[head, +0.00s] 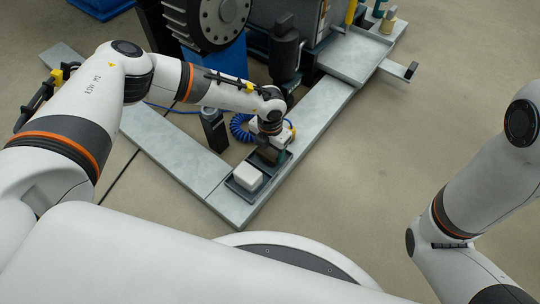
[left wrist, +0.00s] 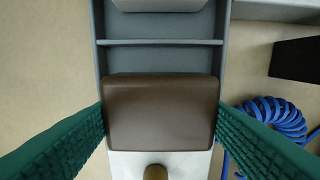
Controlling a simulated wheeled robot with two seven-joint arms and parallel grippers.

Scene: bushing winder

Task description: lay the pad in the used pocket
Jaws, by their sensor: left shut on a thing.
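My left gripper (left wrist: 160,125) has its two green fingers on either side of the brown pad (left wrist: 160,112) and is shut on it. The pad lies level over or in a pocket of the grey tray (left wrist: 160,42); I cannot tell whether it touches the pocket floor. In the head view the brown pad (head: 267,154) shows under my left wrist, and the fingers are mostly hidden. A white block (head: 248,176) sits in the tray's near pocket, across a divider from the brown pad. My right gripper is out of view.
A coiled blue hose (head: 240,127) and a dark post (head: 213,131) stand left of the tray. A white piece with a brown knob (left wrist: 155,172) adjoins the pad. The large dark machine (head: 215,20) stands behind. The floor on the right is clear.

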